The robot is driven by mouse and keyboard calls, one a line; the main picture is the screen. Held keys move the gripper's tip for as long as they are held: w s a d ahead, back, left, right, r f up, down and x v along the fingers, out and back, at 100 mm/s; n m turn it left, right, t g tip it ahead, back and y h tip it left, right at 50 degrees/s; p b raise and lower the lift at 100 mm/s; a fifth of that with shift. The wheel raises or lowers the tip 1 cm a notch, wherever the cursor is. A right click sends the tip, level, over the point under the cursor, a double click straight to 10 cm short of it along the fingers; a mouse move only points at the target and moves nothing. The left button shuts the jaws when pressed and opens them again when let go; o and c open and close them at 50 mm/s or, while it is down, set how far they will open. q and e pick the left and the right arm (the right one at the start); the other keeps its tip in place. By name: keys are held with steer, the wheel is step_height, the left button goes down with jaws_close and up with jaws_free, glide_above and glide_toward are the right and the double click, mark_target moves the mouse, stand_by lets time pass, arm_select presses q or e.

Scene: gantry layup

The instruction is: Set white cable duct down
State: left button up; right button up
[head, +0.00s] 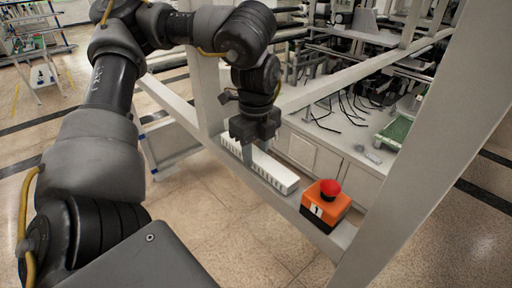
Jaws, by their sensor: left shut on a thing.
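The white cable duct (274,171) is a long slotted bar in the middle of the head view. It lies along the grey horizontal beam (262,187) of the gantry frame. My left gripper (249,165) points down over the duct's left half and is shut on it. The fingers partly hide the duct there. Whether the duct's underside fully touches the beam cannot be told from this angle. My right gripper is not in view.
An orange box with a red push button (327,198) stands on the beam just right of the duct. Grey uprights rise at the left (208,95) and right (425,150). Behind is a bench with loose black cables and a green tray (396,131).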

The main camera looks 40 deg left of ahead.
mark_target(256, 154)
arm_select(q)
steer(key=shift+f, duration=0.1)
steer(key=shift+d, duration=0.1)
steer(key=o, duration=1.1)
steer(key=shift+f, duration=0.1)
step_height(256, 154, up, 12)
steer(key=b, duration=0.2)
stand_by(0.4)
